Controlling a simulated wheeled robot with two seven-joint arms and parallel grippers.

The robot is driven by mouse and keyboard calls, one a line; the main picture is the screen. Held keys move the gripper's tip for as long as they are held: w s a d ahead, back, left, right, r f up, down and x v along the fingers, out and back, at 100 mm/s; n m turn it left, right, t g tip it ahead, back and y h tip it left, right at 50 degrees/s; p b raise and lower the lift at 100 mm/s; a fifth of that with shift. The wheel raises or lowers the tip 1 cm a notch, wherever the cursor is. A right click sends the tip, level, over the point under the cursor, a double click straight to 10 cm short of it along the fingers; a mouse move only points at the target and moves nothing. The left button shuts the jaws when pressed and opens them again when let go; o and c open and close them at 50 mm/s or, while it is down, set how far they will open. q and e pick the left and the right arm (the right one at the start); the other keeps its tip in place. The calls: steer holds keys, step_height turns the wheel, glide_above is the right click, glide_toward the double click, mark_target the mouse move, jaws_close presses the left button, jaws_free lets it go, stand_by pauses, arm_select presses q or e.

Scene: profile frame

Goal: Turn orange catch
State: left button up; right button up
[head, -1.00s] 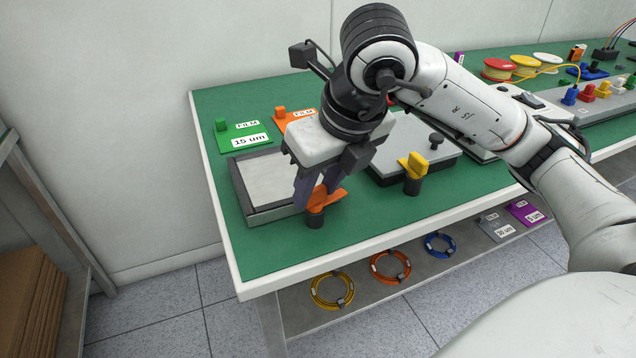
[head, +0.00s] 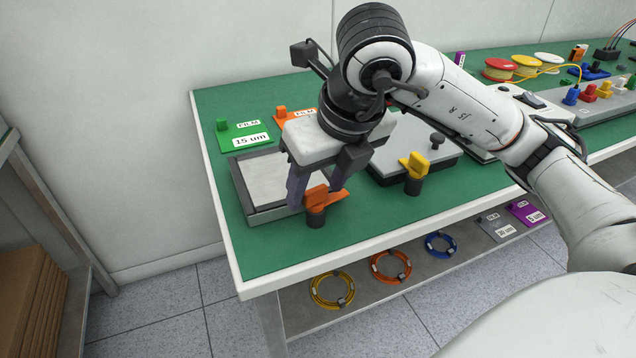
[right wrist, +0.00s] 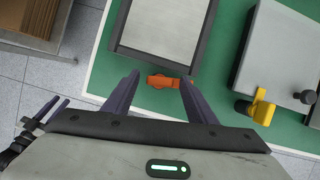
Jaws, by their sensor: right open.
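The orange catch (head: 318,198) sits on a short dark post at the front edge of the grey frame with a pale panel (head: 272,180). Its flat lever points right in the head view. My right gripper (head: 316,187) is open, low over the catch, with its fingers pointing down. In the right wrist view the orange catch (right wrist: 160,81) lies between the spread fingertips, with gaps visible on both sides. I cannot tell whether either finger touches it. My left gripper is not in view.
A yellow catch (head: 413,165) on a dark post stands to the right, beside a grey lidded plate (head: 420,140). Green (head: 243,138) and orange film cards lie behind. Spools and a connector strip are farther right. The table's front edge is close.

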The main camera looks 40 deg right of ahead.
steer(key=p+v, duration=0.3)
steer(key=v, duration=0.7)
steer(key=shift+r+p, duration=0.15)
steer(key=shift+p, duration=0.15)
